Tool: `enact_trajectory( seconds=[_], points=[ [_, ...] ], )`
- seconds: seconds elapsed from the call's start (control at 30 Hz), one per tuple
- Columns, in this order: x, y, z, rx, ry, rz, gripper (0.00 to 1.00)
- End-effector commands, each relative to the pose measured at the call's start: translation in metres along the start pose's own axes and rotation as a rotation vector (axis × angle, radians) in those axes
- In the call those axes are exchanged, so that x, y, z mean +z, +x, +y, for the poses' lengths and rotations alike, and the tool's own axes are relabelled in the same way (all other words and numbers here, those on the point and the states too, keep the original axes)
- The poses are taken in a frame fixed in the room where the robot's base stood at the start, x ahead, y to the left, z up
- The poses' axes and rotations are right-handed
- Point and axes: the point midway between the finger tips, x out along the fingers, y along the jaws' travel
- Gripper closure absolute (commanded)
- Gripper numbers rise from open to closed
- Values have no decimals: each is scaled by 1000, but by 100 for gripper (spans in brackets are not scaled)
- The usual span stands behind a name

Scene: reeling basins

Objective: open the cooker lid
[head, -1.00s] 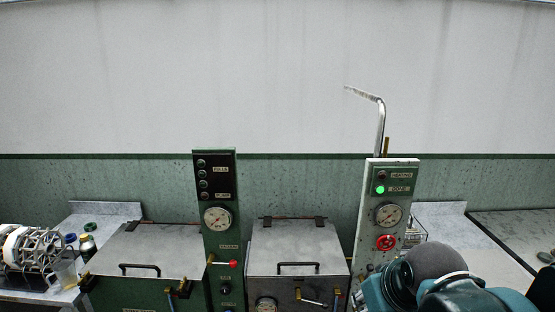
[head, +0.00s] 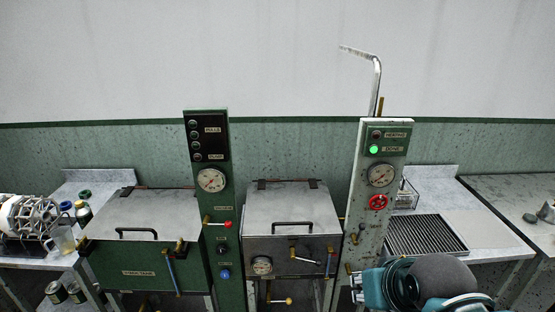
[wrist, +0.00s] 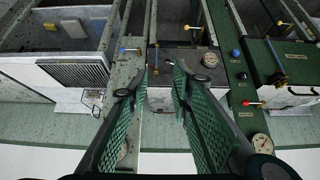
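The cooker (head: 290,245) is a grey metal box between two upright panels, with a gauge and a small lever on its front. Its flat grey lid (head: 260,213) lies shut, with a dark bar handle (head: 292,225) near the front edge and hinges at the back. In the wrist view the lid (wrist: 158,105) shows partly between my fingers, with the handle not clearly visible. My gripper (wrist: 158,72) is open and empty there, its green-padded fingers apart over the cooker.
A green tank (head: 145,270) with its own lid stands left of the cooker. A green panel (head: 212,180) and a pale panel (head: 365,225) with a lit green lamp rise beside the cooker. A bent pipe (head: 377,85) stands behind. A grated counter (head: 425,235) lies to the right.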

Motion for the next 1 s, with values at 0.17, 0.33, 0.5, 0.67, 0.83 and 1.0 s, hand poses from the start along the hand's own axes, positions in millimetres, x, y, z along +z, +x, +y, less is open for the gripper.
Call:
enact_trajectory(
  seconds=[0.17, 0.33, 0.5, 0.67, 0.83, 1.0],
  points=[
    [-4, 0, -1, -1, -13, -4, 77],
    [-17, 0, -3, -4, -57, -15, 77],
    [-38, 1, -8, -10, -134, -37, 77],
    [-62, 5, -13, -19, -222, -60, 77],
    [-87, 11, -20, -30, -318, -85, 77],
    [-111, 20, -27, -42, -413, -109, 77]
  ],
)
